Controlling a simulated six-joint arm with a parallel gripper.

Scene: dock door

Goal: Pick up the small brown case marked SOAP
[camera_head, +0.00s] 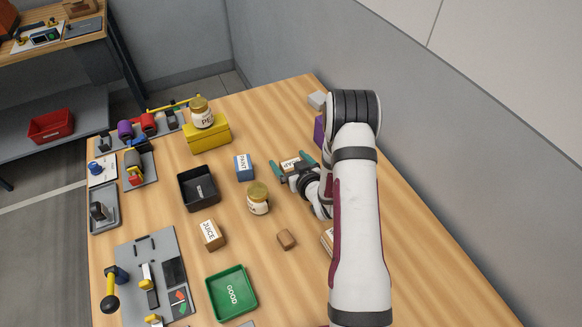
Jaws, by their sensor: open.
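The small brown case marked SOAP (291,164) lies on the wooden table, right of the blue PAINT case. Its label faces up, and part of the lettering is hidden by my gripper. My gripper (290,163) is open, with one teal finger on the left of the case and the other at its upper right. The case appears to be between the fingers; I cannot tell whether they touch it. My arm comes in from the lower right and hides the table behind it.
The blue PAINT case (243,167) and a gold-lidded jar (258,199) stand close on the left. A black tray (198,187), a JUICE case (211,235), a plain brown block (287,239) and a green GOOD tray (231,293) are nearby. A grey wall (450,130) borders the right.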

